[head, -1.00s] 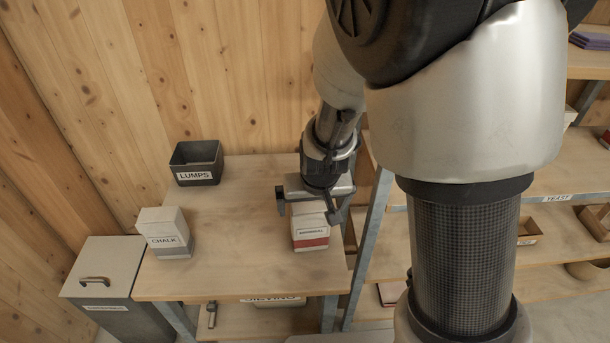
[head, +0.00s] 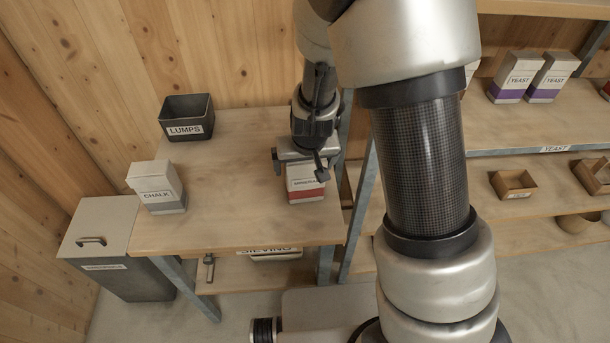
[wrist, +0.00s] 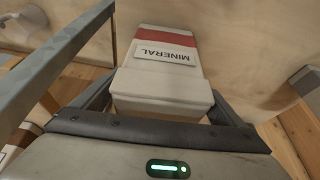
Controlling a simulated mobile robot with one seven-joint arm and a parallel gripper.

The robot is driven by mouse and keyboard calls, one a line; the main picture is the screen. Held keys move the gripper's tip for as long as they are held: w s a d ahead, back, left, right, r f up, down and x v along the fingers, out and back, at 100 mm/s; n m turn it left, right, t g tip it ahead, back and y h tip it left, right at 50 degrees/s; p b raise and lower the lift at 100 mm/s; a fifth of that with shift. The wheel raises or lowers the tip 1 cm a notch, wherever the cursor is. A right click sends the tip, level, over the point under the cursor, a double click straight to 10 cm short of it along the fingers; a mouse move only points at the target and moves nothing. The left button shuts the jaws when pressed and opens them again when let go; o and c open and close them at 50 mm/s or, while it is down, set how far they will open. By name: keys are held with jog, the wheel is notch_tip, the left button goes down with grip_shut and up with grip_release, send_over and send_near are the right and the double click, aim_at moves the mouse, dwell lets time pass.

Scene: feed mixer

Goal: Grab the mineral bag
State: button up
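The mineral bag (head: 306,184) is a white box-like bag with a red band and a MINERAL label. It stands upright on the wooden table, near its right end. It also shows in the wrist view (wrist: 165,65), with its folded top toward my palm. My gripper (head: 302,168) is above the bag, with its fingers spread on either side of the bag's top. In the wrist view my gripper (wrist: 164,100) has one finger close along each side of the bag. Firm contact on both sides is not clear. Part of the bag's top is hidden in the head view.
A chalk bag (head: 157,187) and a dark LUMPS bin (head: 187,117) stand on the left of the table (head: 235,190). A grey lidded bin (head: 105,235) is left of it. Metal shelving with yeast bags (head: 516,77) stands at the right. The table's middle is clear.

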jog(key=c, duration=1.4)
jog(key=shift+r, duration=0.2)
